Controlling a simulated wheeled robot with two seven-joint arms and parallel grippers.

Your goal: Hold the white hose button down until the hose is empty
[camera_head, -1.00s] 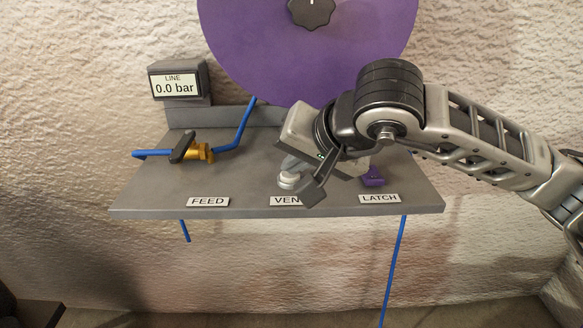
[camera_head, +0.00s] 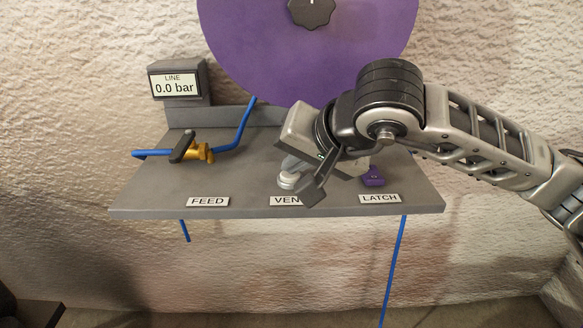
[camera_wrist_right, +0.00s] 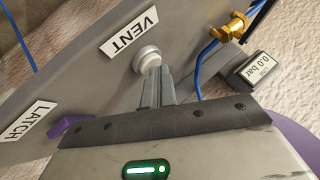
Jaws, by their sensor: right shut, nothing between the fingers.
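The white button (camera_head: 287,179) stands on the grey shelf behind the VENT label. It also shows in the right wrist view (camera_wrist_right: 147,59). My right gripper (camera_head: 291,168) is shut and empty, with its fingertips at the top of the button. In the right wrist view the closed fingers (camera_wrist_right: 153,75) meet the button's face and seem to touch it; how far it is pressed I cannot tell. The line display (camera_head: 175,85) reads 0.0 bar. The blue hose (camera_head: 240,125) runs across the shelf through a brass valve (camera_head: 200,152). My left gripper is not in view.
The grey shelf (camera_head: 145,195) carries FEED, VENT and LATCH labels. A purple latch (camera_head: 373,177) sits right of my gripper. A large purple disc (camera_head: 255,60) with a black knob (camera_head: 311,10) rises behind. The shelf's front left is clear.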

